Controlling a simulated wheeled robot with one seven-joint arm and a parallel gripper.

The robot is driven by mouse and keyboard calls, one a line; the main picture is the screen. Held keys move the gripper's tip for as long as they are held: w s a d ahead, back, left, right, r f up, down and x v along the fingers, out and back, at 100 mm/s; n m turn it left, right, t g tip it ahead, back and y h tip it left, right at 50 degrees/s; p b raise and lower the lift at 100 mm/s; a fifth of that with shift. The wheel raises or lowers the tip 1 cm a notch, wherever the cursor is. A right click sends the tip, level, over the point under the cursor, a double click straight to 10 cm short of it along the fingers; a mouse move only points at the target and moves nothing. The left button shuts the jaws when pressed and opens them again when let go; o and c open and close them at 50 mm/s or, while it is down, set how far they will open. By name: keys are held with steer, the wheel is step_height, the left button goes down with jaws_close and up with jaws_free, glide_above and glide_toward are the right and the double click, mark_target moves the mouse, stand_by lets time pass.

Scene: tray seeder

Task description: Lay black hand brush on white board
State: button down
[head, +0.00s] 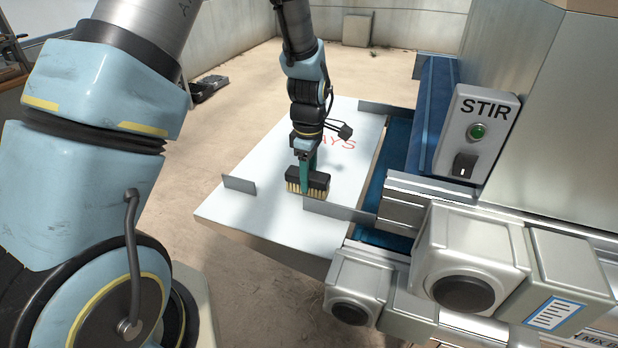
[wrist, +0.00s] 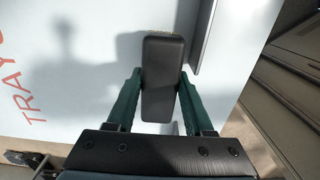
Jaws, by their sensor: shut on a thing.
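The black hand brush (head: 319,181) has pale bristles pointing down. My gripper (head: 305,172) is shut on it, over the white board (head: 240,205). In the wrist view, the brush (wrist: 162,75) is a long black block between the green fingers of my gripper (wrist: 160,92). The white board (wrist: 75,75) lies below it there, with a shadow and red lettering on it. The bristle tips appear at or just above the board; I cannot tell whether they touch it.
Thin grey metal guides stand on the board, one at left (head: 239,184) and one just right of the brush (head: 340,210). A blue conveyor (head: 398,150) runs along the right. The grey STIR switch box (head: 477,135) stands beyond it. The board's left part is clear.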

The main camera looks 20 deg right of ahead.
steer(key=shift+f, duration=1)
steer(key=shift+f, duration=0.1)
steer(key=c, duration=0.6)
jaws_free()
steer(key=shift+o, duration=0.2)
step_height(320, 180, up, 12)
steer(key=b, duration=0.2)
steer(key=shift+b, duration=0.4)
steer(key=s+a+r+m, duration=0.1)
steer(key=a+m, duration=0.4)
steer(key=a, duration=1)
steer(key=s+a+r+m+t, duration=0.1)
steer(key=a+m, duration=0.4)
steer(key=a, duration=0.9)
steer(key=shift+s+a+m+t, duration=0.3)
steer(key=shift+s+a, duration=0.05)
steer(key=shift+s, duration=0.4)
